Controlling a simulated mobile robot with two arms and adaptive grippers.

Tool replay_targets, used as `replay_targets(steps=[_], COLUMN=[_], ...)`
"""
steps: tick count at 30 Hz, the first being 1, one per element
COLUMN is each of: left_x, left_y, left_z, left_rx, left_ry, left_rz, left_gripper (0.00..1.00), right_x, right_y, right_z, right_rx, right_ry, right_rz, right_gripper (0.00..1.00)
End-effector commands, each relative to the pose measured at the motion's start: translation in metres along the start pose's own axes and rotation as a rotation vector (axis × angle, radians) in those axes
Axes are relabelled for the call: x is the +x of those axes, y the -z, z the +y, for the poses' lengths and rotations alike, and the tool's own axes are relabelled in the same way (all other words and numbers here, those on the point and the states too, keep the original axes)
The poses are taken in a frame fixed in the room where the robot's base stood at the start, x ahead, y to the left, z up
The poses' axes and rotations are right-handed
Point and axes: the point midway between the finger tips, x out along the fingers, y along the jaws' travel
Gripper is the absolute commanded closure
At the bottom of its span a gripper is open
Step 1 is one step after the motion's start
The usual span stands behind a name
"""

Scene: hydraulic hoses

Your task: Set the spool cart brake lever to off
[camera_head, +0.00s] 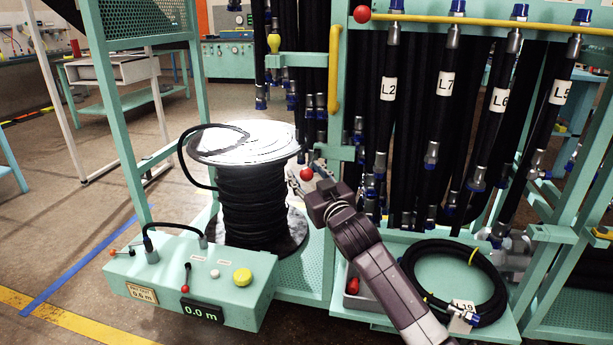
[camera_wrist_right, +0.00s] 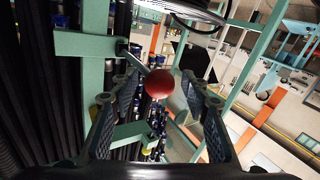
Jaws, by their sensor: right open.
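A red ball knob (camera_head: 306,174) sits on a short lever at the green frame post, just right of the hose spool (camera_head: 258,200). No label on it can be read, so I cannot tell its setting. My right gripper (camera_head: 311,180) reaches up to it from the lower right. In the right wrist view the red knob (camera_wrist_right: 159,83) shows between the two open fingers, with its rod running up to the left; I cannot tell if either finger touches it. My left gripper is not in view.
A green control box (camera_head: 190,280) with small levers, buttons and a 0.0 m display stands in front of the spool. Labelled black hoses (camera_head: 440,90) hang on the right. A coiled hose (camera_head: 493,285) lies on a tray below. Open floor lies at the left.

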Motion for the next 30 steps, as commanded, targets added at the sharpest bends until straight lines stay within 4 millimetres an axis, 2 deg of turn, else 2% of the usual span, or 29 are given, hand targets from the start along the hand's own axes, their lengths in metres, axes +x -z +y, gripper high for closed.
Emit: replay_targets(steps=[8, 20, 30], left_x=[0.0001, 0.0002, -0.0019], left_y=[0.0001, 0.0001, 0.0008], left_z=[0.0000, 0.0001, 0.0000], left_rx=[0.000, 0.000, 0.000], left_ry=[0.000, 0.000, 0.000], left_rz=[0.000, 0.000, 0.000], left_gripper=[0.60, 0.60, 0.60], right_x=[0.0011, 0.0009, 0.0010], right_y=[-0.0002, -0.0006, 0.0008], right_z=[0.0000, -0.0017, -0.0034], right_rx=[0.000, 0.001, 0.003], right_ry=[0.000, 0.003, 0.006], right_rz=[-0.001, -0.001, -0.002], right_gripper=[0.57, 1.00, 1.00])
